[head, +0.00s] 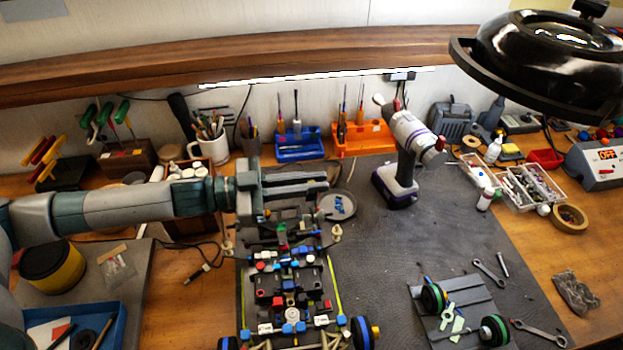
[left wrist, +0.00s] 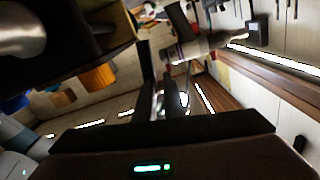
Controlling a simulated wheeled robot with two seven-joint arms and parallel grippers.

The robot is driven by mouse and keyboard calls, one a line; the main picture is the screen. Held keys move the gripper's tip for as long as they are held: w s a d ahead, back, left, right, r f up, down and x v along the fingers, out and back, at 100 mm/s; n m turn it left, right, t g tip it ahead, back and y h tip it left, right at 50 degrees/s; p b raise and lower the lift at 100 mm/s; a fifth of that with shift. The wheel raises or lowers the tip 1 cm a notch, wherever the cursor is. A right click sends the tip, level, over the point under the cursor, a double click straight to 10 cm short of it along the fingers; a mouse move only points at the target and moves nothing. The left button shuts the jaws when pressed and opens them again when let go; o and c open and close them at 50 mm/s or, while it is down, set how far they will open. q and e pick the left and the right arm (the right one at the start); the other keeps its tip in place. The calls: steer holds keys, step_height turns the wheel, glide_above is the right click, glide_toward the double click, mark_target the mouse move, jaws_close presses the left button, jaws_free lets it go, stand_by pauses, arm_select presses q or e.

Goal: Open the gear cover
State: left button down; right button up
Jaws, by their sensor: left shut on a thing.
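The RC car (head: 290,285) lies on the dark mat, its chassis crowded with blue, red, white and black parts. My left gripper (head: 318,184) reaches in from the left over the far end of the car, with its fingers pointing right. It is shut on a dark part there, which looks like the gear cover; the fingers hide most of it, and I cannot tell its exact outline or tilt. The left wrist view shows the dark gripper fingers (left wrist: 165,95) with a small shiny patch between them. My right gripper is out of view.
A cordless drill (head: 402,150) stands behind the car to the right. A round dish (head: 337,205) is close by the gripper. A grey plate (head: 462,308) with wheels lies right of the car. A black lamp (head: 548,60) hangs at upper right. The mat's middle right is clear.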

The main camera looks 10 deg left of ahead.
arm_select(q)
steer(key=shift+w+a+n+p, duration=0.3)
steer(key=shift+w+n+p, duration=0.35)
steer(key=shift+n+p, duration=0.5)
steer(key=shift+w+a+n+p, duration=0.25)
steer(key=shift+w+n+p, duration=0.35)
steer(key=shift+n+p, duration=0.5)
steer(key=c, duration=1.9)
jaws_free()
steer(key=shift+f, duration=0.1)
steer(key=shift+a, duration=0.1)
steer(key=b+v, duration=0.7)
steer(key=v, duration=1)
